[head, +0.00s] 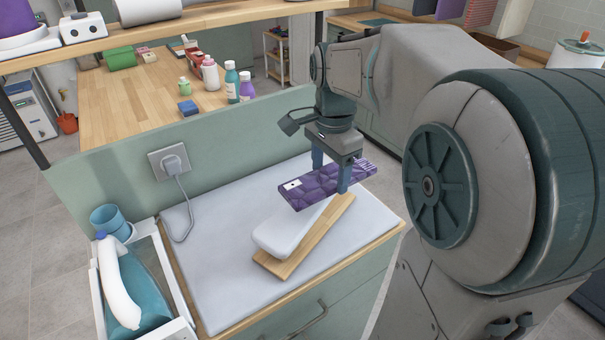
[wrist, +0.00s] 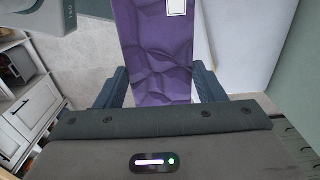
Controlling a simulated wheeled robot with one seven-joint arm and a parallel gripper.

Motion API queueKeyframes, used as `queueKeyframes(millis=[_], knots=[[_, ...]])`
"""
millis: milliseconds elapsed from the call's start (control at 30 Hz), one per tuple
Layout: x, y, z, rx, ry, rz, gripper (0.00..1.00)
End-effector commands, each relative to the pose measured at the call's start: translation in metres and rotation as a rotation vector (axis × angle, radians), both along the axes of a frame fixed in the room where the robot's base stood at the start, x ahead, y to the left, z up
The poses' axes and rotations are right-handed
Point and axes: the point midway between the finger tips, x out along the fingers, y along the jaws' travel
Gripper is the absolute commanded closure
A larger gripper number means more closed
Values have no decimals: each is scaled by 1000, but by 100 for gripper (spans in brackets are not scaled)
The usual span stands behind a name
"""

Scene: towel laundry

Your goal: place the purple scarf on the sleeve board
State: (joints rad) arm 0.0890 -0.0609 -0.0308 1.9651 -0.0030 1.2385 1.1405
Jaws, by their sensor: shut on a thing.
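The purple scarf (head: 322,184) is a flat folded bundle with a white label near its left end. My gripper (head: 330,180) is shut on it, one finger on each side. In the wrist view the scarf (wrist: 155,60) lies between the two fingers (wrist: 158,88). The sleeve board (head: 285,235) has a white padded top on a wooden base and lies on the grey-covered counter. The scarf is over the far part of the board and hides some of it. I cannot tell whether they touch.
A wall plug (head: 172,163) with a cord stands behind the counter's left part. An iron-like white bottle (head: 117,283) lies in a tray at the left, with a blue cup (head: 108,221) behind it. The grey cover (head: 220,265) left of the board is clear.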

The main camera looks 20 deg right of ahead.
Motion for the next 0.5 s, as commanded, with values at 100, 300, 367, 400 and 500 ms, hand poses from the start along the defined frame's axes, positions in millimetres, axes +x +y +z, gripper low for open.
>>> queueKeyframes(millis=[100, 300, 367, 400, 500], knots=[[15, 17, -13, 0, 3, 4, 60], [25, 29, -24, 0, 0, 2, 60], [25, 29, -30, 0, 2, 2, 60], [25, 29, -36, 0, 3, 2, 60], [25, 29, -52, 0, 2, 2, 60]])
